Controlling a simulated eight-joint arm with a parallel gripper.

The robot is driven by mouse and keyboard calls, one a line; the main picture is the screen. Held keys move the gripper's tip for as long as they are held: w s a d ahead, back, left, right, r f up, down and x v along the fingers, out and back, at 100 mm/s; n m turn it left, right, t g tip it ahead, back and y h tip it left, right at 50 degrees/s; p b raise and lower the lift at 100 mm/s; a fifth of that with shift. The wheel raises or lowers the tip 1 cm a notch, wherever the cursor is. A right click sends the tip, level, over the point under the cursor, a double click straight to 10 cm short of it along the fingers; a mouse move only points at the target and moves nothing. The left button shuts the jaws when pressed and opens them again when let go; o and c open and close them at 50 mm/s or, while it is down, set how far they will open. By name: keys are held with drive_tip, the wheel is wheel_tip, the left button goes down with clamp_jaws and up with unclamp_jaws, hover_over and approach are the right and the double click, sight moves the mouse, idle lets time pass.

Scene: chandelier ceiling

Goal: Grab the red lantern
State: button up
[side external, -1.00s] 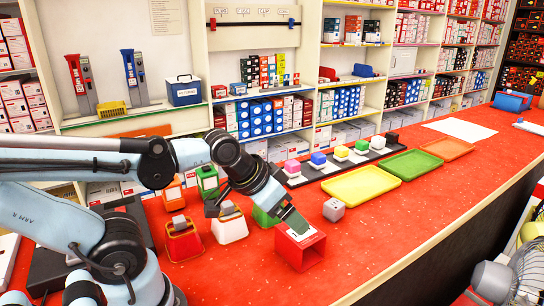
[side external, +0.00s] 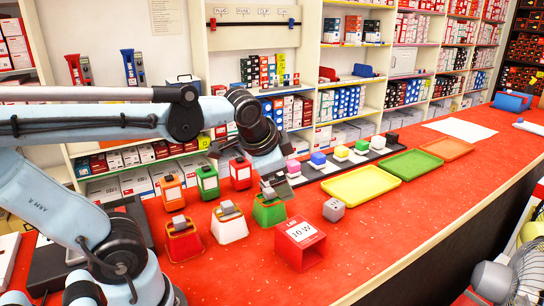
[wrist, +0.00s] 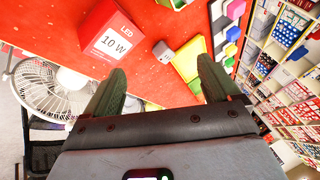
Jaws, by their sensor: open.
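A small red lantern with a pale front panel (side external: 240,174) stands upright at the right end of the back row on the red counter. A red wide-based item with a grey top (side external: 183,241) stands at the front left; I cannot tell whether it is also a lantern. My gripper (side external: 274,186) is above the counter, over the green wide-based item (side external: 268,211), right of the small red lantern and apart from it. In the wrist view my gripper (wrist: 160,88) has its two green fingers spread with nothing between them. No red lantern is clearly seen there.
Orange (side external: 172,194) and green (side external: 208,182) lanterns stand left of the red one. A red LED box (side external: 300,246), grey cube (side external: 334,210) and yellow tray (side external: 361,185) are to the right. Shelves line the back.

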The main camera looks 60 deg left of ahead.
sight(238, 164)
drive_tip(key=w+a+m+g+y, duration=0.3)
drive_tip(key=a+m+y, duration=0.3)
drive_tip(key=a, duration=0.4)
drive_tip(key=w+a+m+g+y, duration=0.25)
drive_tip(key=a+m+y, duration=0.25)
drive_tip(key=a+m, duration=0.45)
wheel_tip(238, 164, down, 9)
drive_tip(key=n, duration=0.2)
drive_tip(key=shift+g, duration=0.25)
drive_tip(key=x, duration=0.8)
drive_tip(key=s+x, duration=0.1)
drive_tip(key=x, duration=0.3)
drive_tip(key=shift+a+f, duration=0.15)
drive_tip(key=shift+a, duration=0.2)
drive_tip(key=c, duration=1.4)
